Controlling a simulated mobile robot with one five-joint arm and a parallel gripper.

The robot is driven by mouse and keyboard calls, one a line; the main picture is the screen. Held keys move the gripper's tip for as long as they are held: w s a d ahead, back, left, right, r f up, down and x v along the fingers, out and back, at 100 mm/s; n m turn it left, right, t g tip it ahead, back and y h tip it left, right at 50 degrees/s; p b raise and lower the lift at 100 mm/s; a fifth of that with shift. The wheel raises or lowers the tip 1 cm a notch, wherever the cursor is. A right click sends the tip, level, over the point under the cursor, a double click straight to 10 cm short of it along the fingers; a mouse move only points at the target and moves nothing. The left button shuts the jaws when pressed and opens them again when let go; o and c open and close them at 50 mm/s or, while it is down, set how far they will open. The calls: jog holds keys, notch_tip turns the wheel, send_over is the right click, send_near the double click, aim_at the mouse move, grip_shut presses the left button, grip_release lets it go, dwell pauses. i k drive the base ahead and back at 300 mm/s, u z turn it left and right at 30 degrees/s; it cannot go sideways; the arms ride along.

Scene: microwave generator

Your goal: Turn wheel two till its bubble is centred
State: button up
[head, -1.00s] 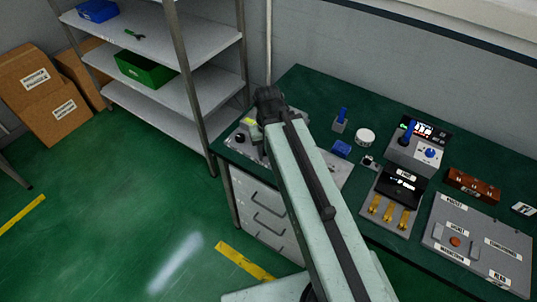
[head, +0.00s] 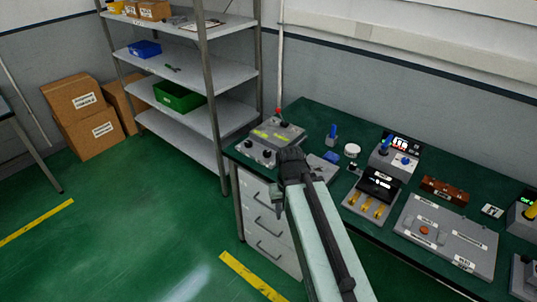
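A grey device (head: 290,132) with two yellow-green strips, which look like bubble vials (head: 262,134), sits at the left end of the green bench. Dark round knobs, which look like its wheels (head: 266,153), are along its front edge. Which one is wheel two, and where any bubble lies, is too small to tell. My gripper (head: 281,197) is at the dark end of my arm, in front of and a little right of the device, by the bench's front edge. Its fingers are mostly hidden, and I cannot see whether they are open. The device's right front part is partly covered by my arm.
A red-topped part (head: 278,112) stands at the device's back. A shelf rack (head: 215,75) stands left.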

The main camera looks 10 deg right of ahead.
aim_at(267, 153)
jog(key=u, duration=0.4)
jog(key=i, duration=1.3)
jog(key=u, duration=0.9)
jog(key=k, duration=0.8)
jog(key=u, duration=0.2)
jog(key=i, duration=0.95)
jog(key=z, duration=0.1)
